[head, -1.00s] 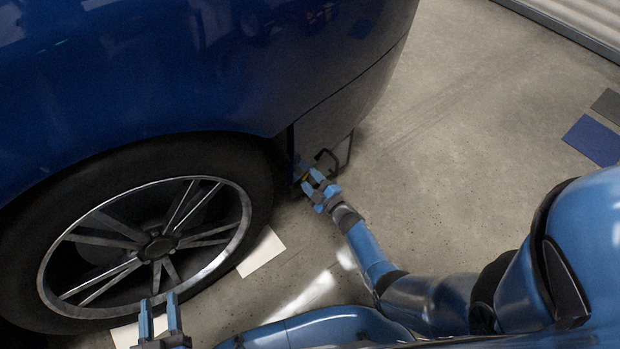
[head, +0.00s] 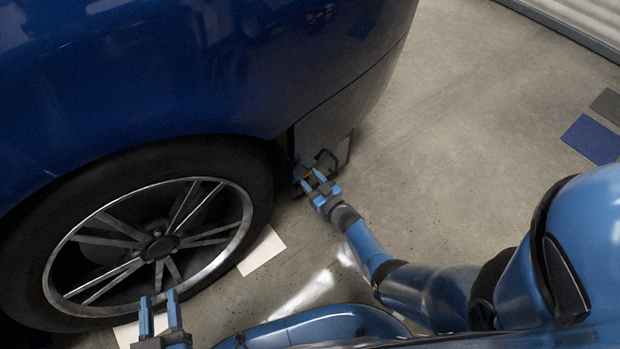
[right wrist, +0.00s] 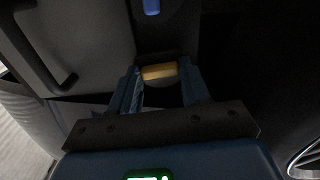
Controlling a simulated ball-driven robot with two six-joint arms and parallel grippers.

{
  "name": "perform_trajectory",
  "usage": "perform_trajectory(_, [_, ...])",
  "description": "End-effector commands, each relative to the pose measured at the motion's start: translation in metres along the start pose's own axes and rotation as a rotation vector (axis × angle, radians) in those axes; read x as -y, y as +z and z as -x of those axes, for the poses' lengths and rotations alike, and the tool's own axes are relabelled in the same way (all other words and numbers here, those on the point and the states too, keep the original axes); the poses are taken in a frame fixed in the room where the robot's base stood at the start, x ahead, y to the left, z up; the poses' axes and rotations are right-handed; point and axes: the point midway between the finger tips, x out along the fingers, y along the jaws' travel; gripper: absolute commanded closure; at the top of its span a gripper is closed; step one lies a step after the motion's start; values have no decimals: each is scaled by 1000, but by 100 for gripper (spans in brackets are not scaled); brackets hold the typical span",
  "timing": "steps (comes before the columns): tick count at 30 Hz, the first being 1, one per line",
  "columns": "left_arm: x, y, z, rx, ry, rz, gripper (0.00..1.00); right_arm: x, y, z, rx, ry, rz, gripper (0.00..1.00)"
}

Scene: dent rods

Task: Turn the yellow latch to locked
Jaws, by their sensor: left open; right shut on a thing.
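The yellow latch (right wrist: 158,72) shows in the right wrist view as a short bar lying crosswise between the fingertips of my right gripper (right wrist: 160,78). My right gripper is shut on it. In the head view this gripper (head: 310,175) is at a grey panel (head: 322,133) behind the wheel, and its fingers largely hide the latch. My left gripper (head: 160,310) is open and empty in front of the lower part of the wheel. I cannot read a locked or unlocked mark.
A dark handle (right wrist: 68,82) stands out from the panel left of the latch. A small blue part (right wrist: 151,7) is above it. The blue car body (head: 200,70) and wheel (head: 155,250) fill the left. Open floor (head: 460,140) lies to the right.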

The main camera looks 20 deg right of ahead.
Motion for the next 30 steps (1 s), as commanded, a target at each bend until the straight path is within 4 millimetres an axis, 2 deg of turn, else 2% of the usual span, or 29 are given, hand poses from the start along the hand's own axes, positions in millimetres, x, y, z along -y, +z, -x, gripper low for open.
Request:
perform_trajectory(9, [0, -1, 0, 0, 0, 0, 57, 0, 1, 0, 2, 0, -87, 84])
perform_trajectory(22, [0, -1, 0, 0, 0, 0, 57, 0, 1, 0, 1, 1, -97, 84])
perform_trajectory(23, [0, -1, 0, 0, 0, 0, 57, 0, 1, 0, 1, 1, -96, 49])
perform_trajectory(27, [0, -1, 0, 0, 0, 0, 57, 0, 1, 0, 1, 0, -95, 28])
perform_trajectory(30, [0, -1, 0, 0, 0, 0, 57, 0, 0, 0, 1, 0, -95, 28])
